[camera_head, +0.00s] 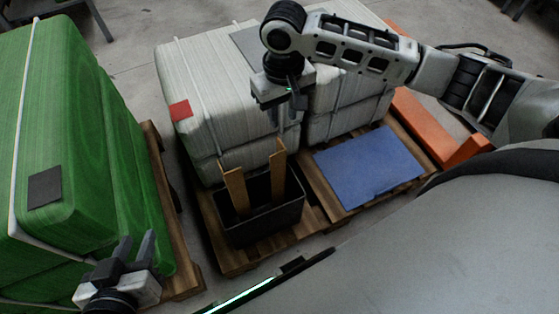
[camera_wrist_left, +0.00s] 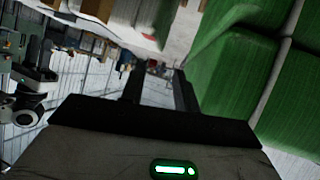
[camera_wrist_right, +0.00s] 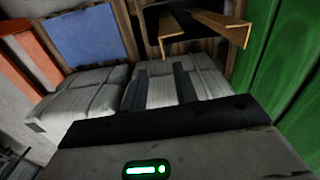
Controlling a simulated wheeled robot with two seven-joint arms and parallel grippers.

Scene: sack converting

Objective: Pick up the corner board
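Two tan angled corner boards stand in a black bin (camera_head: 262,216) in the head view. One corner board (camera_head: 237,190) leans at the bin's left, the other (camera_head: 277,175) at its right. The boards also show at the top of the right wrist view (camera_wrist_right: 214,25). My right gripper (camera_head: 282,112) is above and behind the bin, over the white sacks, apart from the boards. Its fingers show a gap with nothing between them in the right wrist view (camera_wrist_right: 161,85). My left gripper (camera_head: 135,250) is open and empty beside the green sacks.
A green wrapped sack stack (camera_head: 95,150) stands at left on a pallet. White sack stacks (camera_head: 215,85) stand behind the bin. A blue sheet (camera_head: 368,165) lies on the pallet right of the bin. An orange beam (camera_head: 430,130) lies further right.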

